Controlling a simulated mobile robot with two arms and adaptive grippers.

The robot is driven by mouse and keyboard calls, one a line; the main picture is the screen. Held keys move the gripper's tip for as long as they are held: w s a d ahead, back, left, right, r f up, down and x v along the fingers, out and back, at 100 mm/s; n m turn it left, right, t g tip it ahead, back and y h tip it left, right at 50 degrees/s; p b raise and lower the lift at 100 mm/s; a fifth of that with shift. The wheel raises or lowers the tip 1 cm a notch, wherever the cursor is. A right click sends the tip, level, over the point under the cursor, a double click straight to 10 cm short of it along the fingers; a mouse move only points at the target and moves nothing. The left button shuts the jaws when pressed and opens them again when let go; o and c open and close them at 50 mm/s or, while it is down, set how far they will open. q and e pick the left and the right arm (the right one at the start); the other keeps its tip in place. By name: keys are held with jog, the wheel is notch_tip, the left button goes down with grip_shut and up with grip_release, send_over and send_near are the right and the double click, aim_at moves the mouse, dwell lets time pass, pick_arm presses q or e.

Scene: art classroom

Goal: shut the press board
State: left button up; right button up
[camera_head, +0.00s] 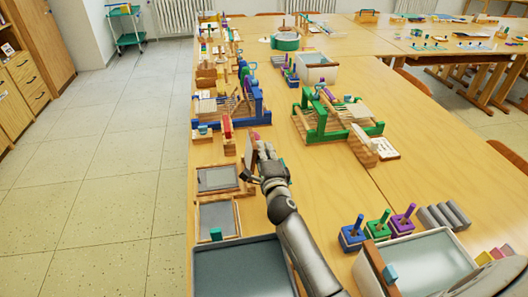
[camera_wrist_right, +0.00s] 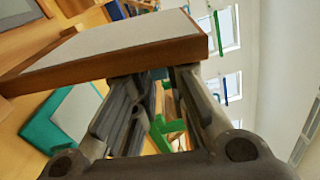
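A small wooden-framed board (camera_head: 249,152), which I take to be the press board, stands tilted up beside the right edge of a framed grey panel (camera_head: 217,178). In the right wrist view the board (camera_wrist_right: 110,50) shows a pale face and a brown wooden edge across my fingertips. My right gripper (camera_head: 264,152) is at the board's right side. In the wrist view the gripper's fingers (camera_wrist_right: 160,80) are apart with a gap between them, close to the board's edge; contact is not clear. My left gripper is not in view.
A second framed panel (camera_head: 217,218) and a grey tray (camera_head: 240,270) lie nearer on the table. A blue wooden frame (camera_head: 235,120) and a green one (camera_head: 340,130) stand farther back. Pegged blocks (camera_head: 378,226) stand at right. Bare tabletop (camera_head: 330,185) lies right of my arm.

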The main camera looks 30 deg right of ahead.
aim_at(256, 156)
grip_shut()
jog(key=a+n+p, duration=0.1)
jog(key=a+r+n+p, duration=0.1)
jog(key=a+n+p, duration=0.1)
jog(key=p, duration=0.1)
jog(key=shift+w+r, duration=0.15)
jog(key=shift+w, duration=0.2)
jog(key=shift+w+a+n+p, duration=0.25)
jog(key=shift+a+n+p, duration=0.65)
jog(key=shift+n+p, duration=0.15)
jog(key=shift+w+a+f+n+p, duration=0.15)
jog(key=shift+a+n+p, duration=0.15)
jog(key=shift+a+n, duration=0.2)
jog(key=shift+w+a+f+n+p, duration=0.1)
jog(key=shift+a+n+p, duration=0.25)
jog(key=shift+n, duration=0.1)
